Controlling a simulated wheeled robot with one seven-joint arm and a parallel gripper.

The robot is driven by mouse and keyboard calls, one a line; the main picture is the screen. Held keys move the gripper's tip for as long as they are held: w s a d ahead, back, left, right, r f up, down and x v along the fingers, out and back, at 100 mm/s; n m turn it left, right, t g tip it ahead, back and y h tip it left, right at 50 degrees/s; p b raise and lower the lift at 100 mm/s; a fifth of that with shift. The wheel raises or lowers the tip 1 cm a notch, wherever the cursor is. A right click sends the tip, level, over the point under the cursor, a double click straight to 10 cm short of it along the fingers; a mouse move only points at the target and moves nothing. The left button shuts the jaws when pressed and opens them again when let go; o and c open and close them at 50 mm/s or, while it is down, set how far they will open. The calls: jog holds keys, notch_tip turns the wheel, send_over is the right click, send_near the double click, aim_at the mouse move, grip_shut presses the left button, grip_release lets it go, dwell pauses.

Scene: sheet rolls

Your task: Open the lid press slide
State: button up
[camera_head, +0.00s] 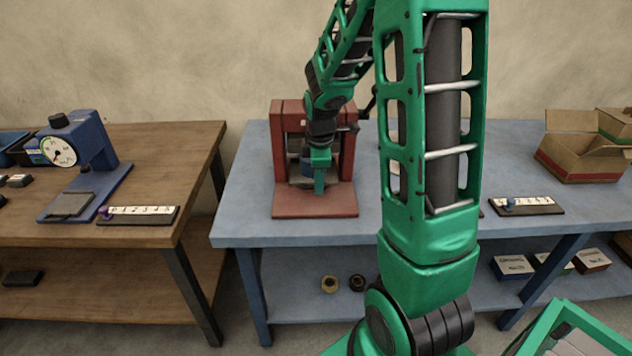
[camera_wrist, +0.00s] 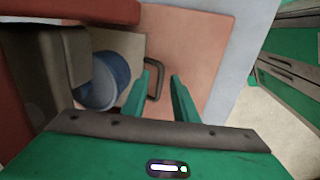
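The lid press (camera_head: 316,207) is a red frame with a flat base on the blue table. In the wrist view its red base (camera_wrist: 195,38) shows below me. A grey-beige slide (camera_wrist: 132,46) sits inside the press with a blue cylinder (camera_wrist: 104,82) on it. A dark U-shaped handle (camera_wrist: 158,71) sticks out from the slide's edge over the base. My gripper (camera_wrist: 162,77) is open, with its two green fingers apart at the handle. The handle's outer end lies between the fingertips; I cannot tell whether they touch it. In the head view my gripper (camera_head: 320,188) hangs at the press front.
The blue table (camera_head: 245,210) carries a numbered strip (camera_head: 526,206) and open cardboard boxes (camera_head: 583,160) to the right. A wooden table (camera_head: 150,150) with a blue gauge device (camera_head: 85,150) stands left, across a gap. My arm hides the table's middle.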

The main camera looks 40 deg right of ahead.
jog(key=shift+f, duration=0.1)
jog(key=shift+c, duration=0.5)
grip_shut()
jog(key=shift+w+d, duration=0.1)
jog(key=shift+w, duration=0.05)
dwell(0.8)
